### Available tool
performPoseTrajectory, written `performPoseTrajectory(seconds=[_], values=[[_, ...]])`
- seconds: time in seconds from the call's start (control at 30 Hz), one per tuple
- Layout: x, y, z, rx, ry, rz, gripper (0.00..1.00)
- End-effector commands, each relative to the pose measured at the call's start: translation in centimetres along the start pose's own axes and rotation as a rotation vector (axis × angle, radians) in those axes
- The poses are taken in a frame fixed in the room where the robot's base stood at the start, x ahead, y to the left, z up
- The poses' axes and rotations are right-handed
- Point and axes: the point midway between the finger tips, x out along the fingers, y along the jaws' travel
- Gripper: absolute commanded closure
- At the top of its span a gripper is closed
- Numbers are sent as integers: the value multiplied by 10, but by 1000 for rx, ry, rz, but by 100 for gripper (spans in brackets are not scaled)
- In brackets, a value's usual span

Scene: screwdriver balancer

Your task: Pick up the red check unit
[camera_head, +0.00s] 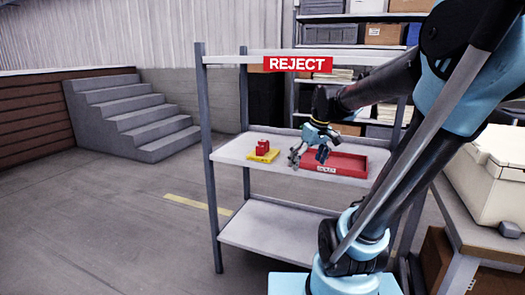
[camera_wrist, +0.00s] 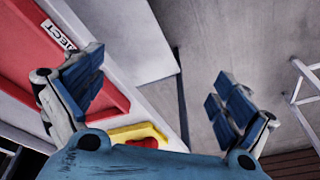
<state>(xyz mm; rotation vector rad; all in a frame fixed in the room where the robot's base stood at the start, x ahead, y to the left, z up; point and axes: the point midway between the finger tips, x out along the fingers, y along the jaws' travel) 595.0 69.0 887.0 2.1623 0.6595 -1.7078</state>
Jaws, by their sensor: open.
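The red check unit (camera_head: 263,147) is a small red block. It sits on a yellow base (camera_head: 264,156) on the upper shelf of the rack, left of the red tray. My gripper (camera_head: 309,157) is over the front of the same shelf, right of the red unit and in front of the tray. It is open, with nothing between its fingers. In the wrist view my gripper (camera_wrist: 158,95) has its fingers wide apart. There the yellow base (camera_wrist: 136,133) and part of the red unit (camera_wrist: 141,142) show at the bottom, partly hidden by the gripper body.
A shallow red tray (camera_head: 350,165) with a white label lies on the right of the shelf (camera_head: 228,152). A REJECT sign (camera_head: 297,64) hangs on the rack's top bar. Rack posts (camera_head: 208,160) stand at the sides. A pale case (camera_head: 492,175) is at the right. Floor is clear at left.

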Motion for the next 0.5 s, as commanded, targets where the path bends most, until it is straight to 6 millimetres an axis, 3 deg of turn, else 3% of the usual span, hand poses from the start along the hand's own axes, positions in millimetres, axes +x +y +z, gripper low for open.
performPoseTrajectory(seconds=[0.03,0.23,0.5], values=[[-3,2,-20,-40,5,-11,5],[-6,5,-93,-208,31,-60,5],[4,6,-190,-432,75,-120,5]])
